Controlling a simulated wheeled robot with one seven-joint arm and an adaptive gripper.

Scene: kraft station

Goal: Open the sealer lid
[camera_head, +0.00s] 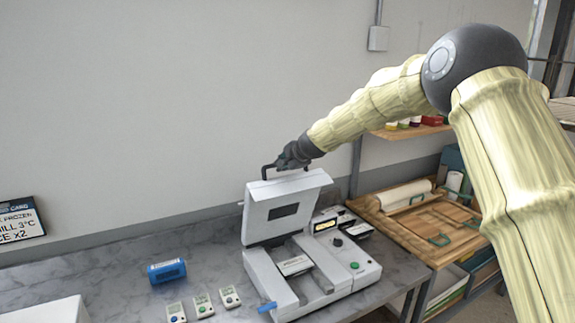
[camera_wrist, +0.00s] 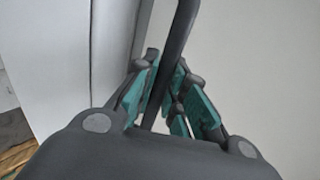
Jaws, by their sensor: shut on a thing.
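The sealer (camera_head: 320,277) is a light grey machine on the marble-look counter. Its lid (camera_head: 285,212) stands raised, tilted up from the base with its inner workings exposed in front. A dark handle (camera_head: 272,170) sticks up at the lid's top edge. My gripper (camera_head: 287,160) is at that handle, above the lid. In the wrist view, the teal-padded fingers of my gripper (camera_wrist: 172,100) are closed around the dark handle bar (camera_wrist: 178,45). The white lid surface (camera_wrist: 110,40) shows beside it at left.
A blue roll-like item (camera_head: 166,271) and several small white devices (camera_head: 203,305) lie left of the sealer on the counter (camera_head: 120,265). A wooden tray (camera_head: 425,220) with green handles stands at right. A wall (camera_head: 160,100) rises behind.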

